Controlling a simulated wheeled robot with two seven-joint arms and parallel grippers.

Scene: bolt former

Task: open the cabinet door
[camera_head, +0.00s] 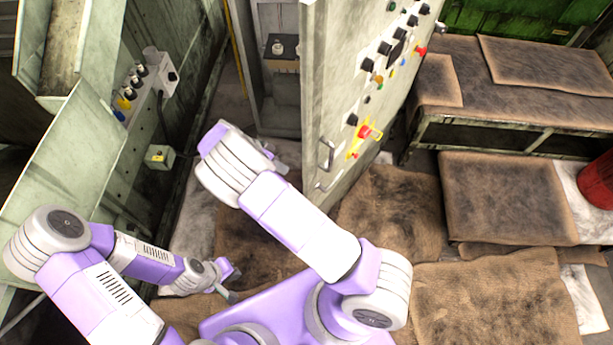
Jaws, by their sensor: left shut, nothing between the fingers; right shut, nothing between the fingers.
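The cabinet door (345,75) is a tall pale panel with knobs and buttons, a red and yellow rotary switch (365,133) and a metal handle (326,155) near its left edge. It stands swung out from the grey cabinet (278,105), whose inside shows to the left of the door. My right gripper (277,160) is shut and empty, left of the door's edge and apart from the handle. It is partly hidden behind my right arm's wrist. My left gripper (230,282) is shut and empty, low over the floor, well away from the door.
A machine with a control box (140,85) stands at the left. A brown-covered bench (500,90) and a red drum (598,180) are at the right. Brown mats (390,215) cover the floor, which is mostly open in front of the door.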

